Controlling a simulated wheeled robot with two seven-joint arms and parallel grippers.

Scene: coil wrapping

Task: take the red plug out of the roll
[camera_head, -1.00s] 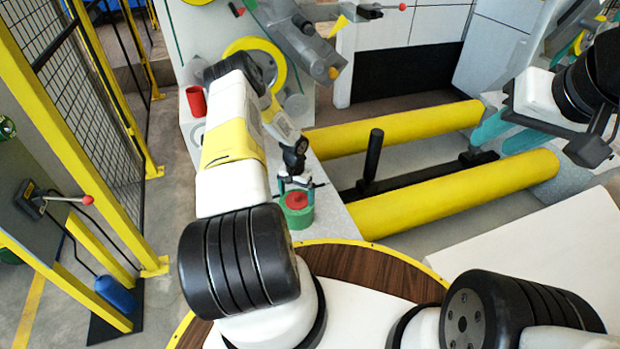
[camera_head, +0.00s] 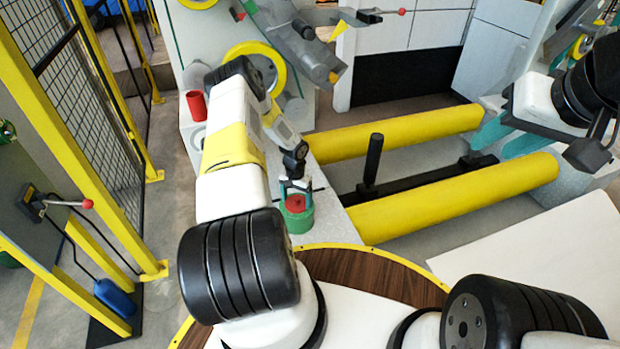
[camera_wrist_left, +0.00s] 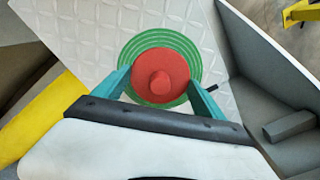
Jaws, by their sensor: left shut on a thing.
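The green roll (camera_head: 299,219) stands on the pale textured deck, left of the yellow rollers. The red plug (camera_head: 295,203) sits in the middle of its top. In the left wrist view the red plug (camera_wrist_left: 161,76) shows a round knob, with the green rings of the roll (camera_wrist_left: 190,52) around it. My left gripper (camera_head: 295,190) is over the roll, its teal fingers on either side of the plug, shut on it. In the left wrist view my left gripper (camera_wrist_left: 160,88) spans the plug. My right gripper (camera_head: 508,128) is at the far right, teal fingers apart and empty.
A red cup (camera_head: 196,105) stands on the deck behind my left arm. Two yellow rollers (camera_head: 455,197) with a black upright post (camera_head: 373,160) between them lie to the right. A yellow-framed mesh fence (camera_head: 105,110) is on the left.

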